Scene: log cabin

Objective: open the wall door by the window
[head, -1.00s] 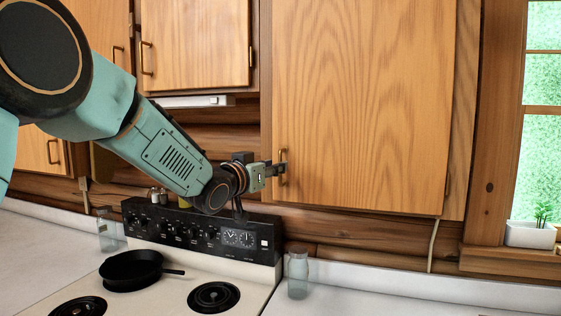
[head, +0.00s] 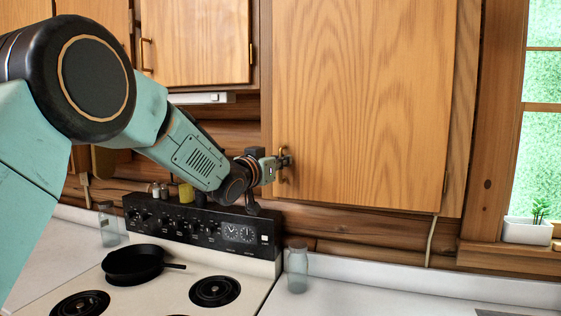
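The wall door (head: 365,105) is a large light-wood cabinet door left of the window (head: 541,110). It looks closed, or very nearly so. Its small brass handle (head: 282,178) is at the lower left edge. My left gripper (head: 286,161) is at this handle, reaching in from the left, with its dark fingers over the handle's upper part. The fingers are too small and overlapped to tell whether they are shut on it. My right gripper is not in view.
Below is a stove with a black pan (head: 133,263) and a raised control panel (head: 200,228). A glass jar (head: 297,269) stands on the white counter under the door. A potted plant (head: 528,231) sits on the windowsill. Another cabinet door (head: 195,45) is to the left.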

